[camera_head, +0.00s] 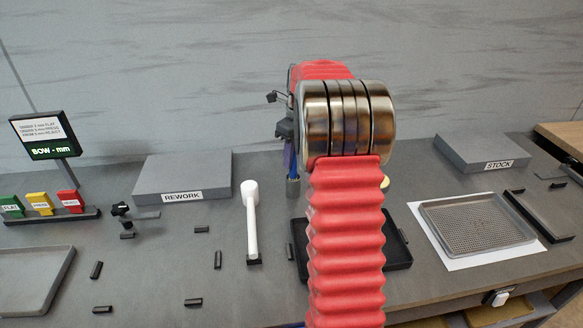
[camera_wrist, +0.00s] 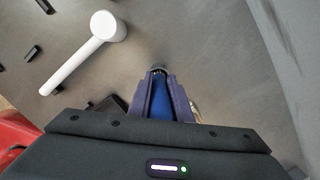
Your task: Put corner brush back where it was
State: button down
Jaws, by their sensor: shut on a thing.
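The corner brush (camera_wrist: 158,100) shows in the wrist view as a blue handle with a dark tip, held between the purple fingers of my gripper (camera_wrist: 157,90). In the head view the brush (camera_head: 292,185) hangs below my gripper (camera_head: 289,150), tip down, left of my red arm. It looks to be over the bench near the left edge of a black tray (camera_head: 399,248). I cannot tell whether its tip touches the bench. My arm hides much of the gripper and of that tray.
The REWORK block (camera_head: 182,175) is farther left. A perforated tray (camera_head: 478,224) and the STOCK block (camera_head: 482,152) are right. Several small black pieces dot the bench.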

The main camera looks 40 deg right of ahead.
jog(key=shift+f, duration=1.85)
jog(key=shift+f, duration=0.1)
jog(key=c, duration=1.6)
grip_release()
jog(key=shift+c, duration=0.2)
jog(key=r, duration=0.4)
jog(key=s+r, duration=0.1)
jog(key=r, duration=0.7)
jog(key=shift+s+d, duration=0.25)
jog(key=shift+s, duration=0.15)
